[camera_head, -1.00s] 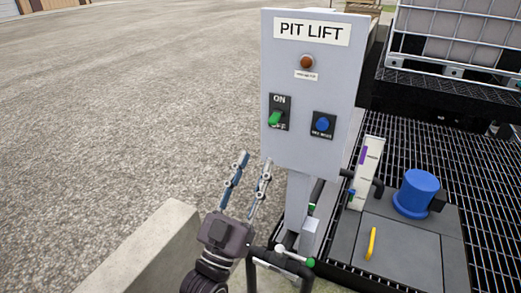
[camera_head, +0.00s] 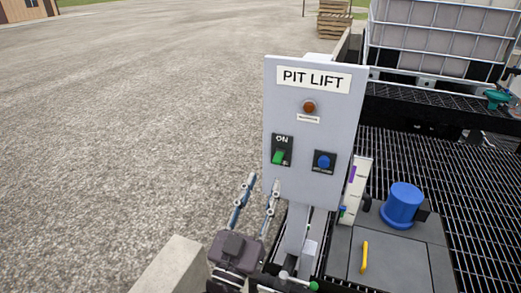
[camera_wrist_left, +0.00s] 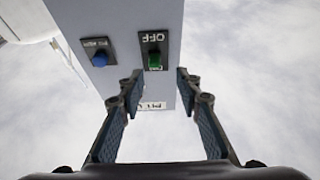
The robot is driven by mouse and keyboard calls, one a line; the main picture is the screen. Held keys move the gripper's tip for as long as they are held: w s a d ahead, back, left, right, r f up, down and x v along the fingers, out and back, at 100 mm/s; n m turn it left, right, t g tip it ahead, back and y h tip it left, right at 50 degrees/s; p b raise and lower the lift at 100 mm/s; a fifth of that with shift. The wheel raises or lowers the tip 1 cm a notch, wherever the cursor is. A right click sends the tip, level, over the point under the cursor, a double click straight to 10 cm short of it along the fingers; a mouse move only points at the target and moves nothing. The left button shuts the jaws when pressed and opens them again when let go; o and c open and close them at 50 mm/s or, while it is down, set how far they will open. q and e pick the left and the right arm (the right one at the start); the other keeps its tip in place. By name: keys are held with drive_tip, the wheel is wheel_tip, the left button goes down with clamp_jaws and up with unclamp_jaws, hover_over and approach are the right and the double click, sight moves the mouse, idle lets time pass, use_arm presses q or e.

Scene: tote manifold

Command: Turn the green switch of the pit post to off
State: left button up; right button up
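The green switch (camera_head: 279,157) sits on a black plate marked ON and OFF, on the front of the grey PIT LIFT post (camera_head: 313,185). In the head view the green lever hides the OFF marking below ON. In the left wrist view the switch (camera_wrist_left: 155,60) shows with OFF readable, so its exact setting is hard to tell. My left gripper (camera_head: 263,183) is open and empty, just below and left of the switch, its fingers pointing up. In the left wrist view its fingertips (camera_wrist_left: 160,80) are apart, with the switch lying between them in the picture. My right gripper is not in view.
A blue button (camera_head: 324,162) is right of the switch, and a red-brown lamp (camera_head: 308,107) is above. A concrete block (camera_head: 172,265) stands beside my left arm. A blue cylinder (camera_head: 402,205) and metal grating (camera_head: 475,190) lie to the right. Open gravel is left.

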sight(276, 164)
use_arm(q)
drive_tip(key=x, duration=0.2)
drive_tip(key=p+x, duration=0.1)
drive_tip(key=x, duration=0.1)
drive_tip(key=d+x, duration=0.1)
drive_tip(key=x, duration=0.2)
drive_tip(key=shift+p, duration=0.4)
drive_tip(key=shift+w, duration=0.15)
drive_tip(key=shift+c, duration=0.4)
drive_tip(key=c, duration=0.8)
drive_tip(key=shift+f, duration=0.1)
drive_tip(key=t+b, duration=0.1)
drive_tip(key=b, duration=0.3)
drive_tip(key=f+t+b, duration=0.1)
drive_tip(key=b, duration=0.4)
drive_tip(key=shift+w+d+t+h, duration=0.1)
drive_tip(key=shift+w+t+h, duration=0.05)
drive_tip(key=shift+t+h, duration=0.2)
drive_tip(key=shift+r+b, duration=0.1)
drive_tip(key=shift+b, duration=0.6)
drive_tip(key=shift+r, duration=0.15)
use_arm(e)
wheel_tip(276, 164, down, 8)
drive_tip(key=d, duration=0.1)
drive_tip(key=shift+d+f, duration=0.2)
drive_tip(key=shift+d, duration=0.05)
